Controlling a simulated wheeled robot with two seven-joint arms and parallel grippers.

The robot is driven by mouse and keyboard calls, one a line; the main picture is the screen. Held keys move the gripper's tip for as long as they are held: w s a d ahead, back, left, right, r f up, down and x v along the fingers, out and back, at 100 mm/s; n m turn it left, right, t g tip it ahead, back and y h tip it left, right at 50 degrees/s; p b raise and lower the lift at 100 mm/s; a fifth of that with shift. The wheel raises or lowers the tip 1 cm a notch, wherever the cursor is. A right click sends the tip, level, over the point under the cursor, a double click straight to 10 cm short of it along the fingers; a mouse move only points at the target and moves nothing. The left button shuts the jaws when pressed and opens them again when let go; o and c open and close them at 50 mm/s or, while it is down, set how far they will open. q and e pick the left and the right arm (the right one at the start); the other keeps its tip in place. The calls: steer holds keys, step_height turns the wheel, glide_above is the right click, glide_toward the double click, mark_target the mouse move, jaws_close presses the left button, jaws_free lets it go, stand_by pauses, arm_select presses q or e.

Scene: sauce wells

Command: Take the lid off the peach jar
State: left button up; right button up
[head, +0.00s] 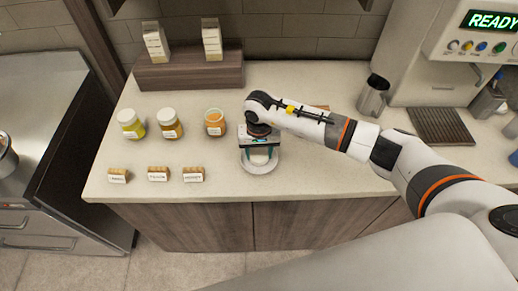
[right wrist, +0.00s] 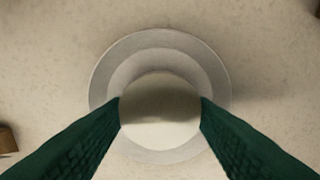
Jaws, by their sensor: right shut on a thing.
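My right gripper (head: 260,150) points down over a white saucer (head: 259,168) on the counter. It is shut on a round pale lid, which shows between the green fingers in the right wrist view (right wrist: 160,112). The saucer lies beneath it there (right wrist: 104,75); I cannot tell whether the lid touches it. Left of the gripper stands an upright jar (head: 214,122) with no lid, its orange contents showing. It appears to be the peach jar, but its label is too small to read. My left gripper is not in view.
Two jars with white lids, a yellowish one (head: 131,124) and an amber one (head: 169,124), stand further left. Several small labelled blocks (head: 158,174) lie in front. A wooden riser (head: 190,73) with two cartons stands behind. A steel pitcher (head: 373,97) and a coffee machine are at right.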

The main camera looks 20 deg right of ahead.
steer(key=shift+f, duration=0.2)
steer(key=shift+f, duration=0.1)
steer(key=shift+f+b, duration=0.1)
steer(key=shift+b, duration=0.2)
steer(key=o, duration=0.8)
